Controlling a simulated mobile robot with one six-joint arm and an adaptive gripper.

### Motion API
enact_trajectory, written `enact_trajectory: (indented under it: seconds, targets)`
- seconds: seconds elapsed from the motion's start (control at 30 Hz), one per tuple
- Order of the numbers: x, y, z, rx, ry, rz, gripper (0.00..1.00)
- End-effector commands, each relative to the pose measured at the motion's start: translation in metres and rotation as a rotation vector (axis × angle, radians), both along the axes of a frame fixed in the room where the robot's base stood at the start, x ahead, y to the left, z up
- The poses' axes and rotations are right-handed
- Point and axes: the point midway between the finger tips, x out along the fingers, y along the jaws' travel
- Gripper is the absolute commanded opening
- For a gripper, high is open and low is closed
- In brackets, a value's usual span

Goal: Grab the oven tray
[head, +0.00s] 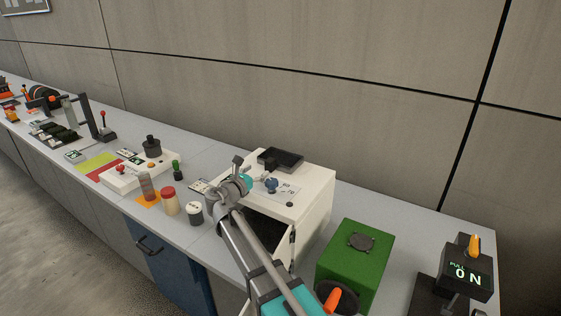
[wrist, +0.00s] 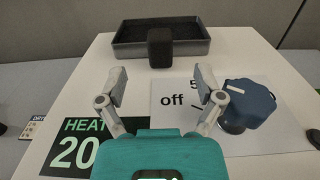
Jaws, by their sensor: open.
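The oven tray is a shallow dark rectangular tray (wrist: 196,49) with a black block-shaped handle (wrist: 160,47) on its near side. It lies on top of the white oven, near the back, and also shows in the head view (head: 281,158). My gripper (wrist: 161,82) is open and empty above the oven top. Its two fingers point toward the tray, with the handle ahead and roughly centred between them. The fingers are apart from the handle. In the head view my gripper (head: 238,178) is in front and left of the tray, and my arm hides part of the oven.
The white oven (head: 317,192) has a blue knob (wrist: 249,105) right of my gripper and a "HEAT 20" display (wrist: 85,142) at left. Its front shows a dark opening (head: 266,226). A green box (head: 352,268) stands right. Jars (head: 169,203) stand left. A wall is behind.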

Motion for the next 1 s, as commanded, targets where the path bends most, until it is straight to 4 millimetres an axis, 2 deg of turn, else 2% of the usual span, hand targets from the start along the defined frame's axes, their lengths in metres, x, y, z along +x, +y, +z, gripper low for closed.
enact_trajectory:
  seconds: [0.03,0.2,0.73,1.0]
  targets:
    - [0.008,-0.005,0.000,0.000,0.000,-0.003,0.86]
    - [0.023,-0.015,0.000,0.000,0.000,-0.002,0.86]
    - [0.029,-0.020,-0.001,0.000,0.000,-0.002,0.86]
    - [0.050,-0.033,-0.004,0.000,0.000,-0.004,0.86]
